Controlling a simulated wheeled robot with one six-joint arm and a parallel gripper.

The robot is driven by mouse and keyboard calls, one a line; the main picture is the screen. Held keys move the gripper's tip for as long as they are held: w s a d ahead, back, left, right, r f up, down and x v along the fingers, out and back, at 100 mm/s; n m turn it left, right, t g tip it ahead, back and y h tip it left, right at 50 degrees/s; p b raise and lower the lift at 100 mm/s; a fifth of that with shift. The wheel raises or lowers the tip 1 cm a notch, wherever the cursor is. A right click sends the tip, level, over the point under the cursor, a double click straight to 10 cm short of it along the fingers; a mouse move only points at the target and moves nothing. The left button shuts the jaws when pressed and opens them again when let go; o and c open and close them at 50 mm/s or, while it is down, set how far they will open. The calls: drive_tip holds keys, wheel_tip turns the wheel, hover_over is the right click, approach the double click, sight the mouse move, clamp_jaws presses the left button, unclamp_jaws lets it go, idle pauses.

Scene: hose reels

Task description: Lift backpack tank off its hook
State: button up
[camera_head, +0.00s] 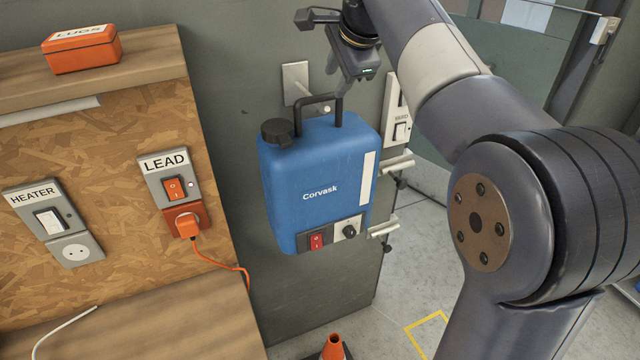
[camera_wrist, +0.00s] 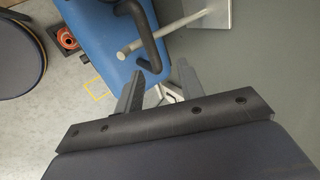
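The blue backpack tank (camera_head: 318,180), marked Corvask, hangs upright by its black handle (camera_head: 318,99) from a metal hook on a pale wall plate (camera_head: 295,80). It has a black cap at top left and a red switch and black knob at the bottom. My gripper (camera_head: 337,80) is above the tank at the handle's right end. In the wrist view its fingers (camera_wrist: 160,70) are apart, with the handle (camera_wrist: 150,48) just beyond their tips. The hook rod (camera_wrist: 160,34) passes through the handle. I cannot tell whether a finger touches the handle.
Metal pegs (camera_head: 390,165) stick out right of the tank. A HEATER socket (camera_head: 55,222) and a LEAD switch with an orange plug (camera_head: 187,222) are on the board at left. An orange box (camera_head: 82,49) sits on the shelf. An orange cone (camera_head: 333,348) stands below.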

sight(328, 96)
drive_tip(key=shift+s+f+p+x, duration=0.1)
drive_tip(key=shift+s+p+x, duration=0.1)
drive_tip(key=shift+x, duration=1.35)
drive_tip(key=shift+s+f+p+x, duration=0.1)
drive_tip(key=shift+s+x, duration=0.1)
drive_tip(key=shift+x, duration=1.4)
drive_tip(key=shift+a, duration=0.2)
clamp_jaws()
drive_tip(key=shift+r, duration=0.2)
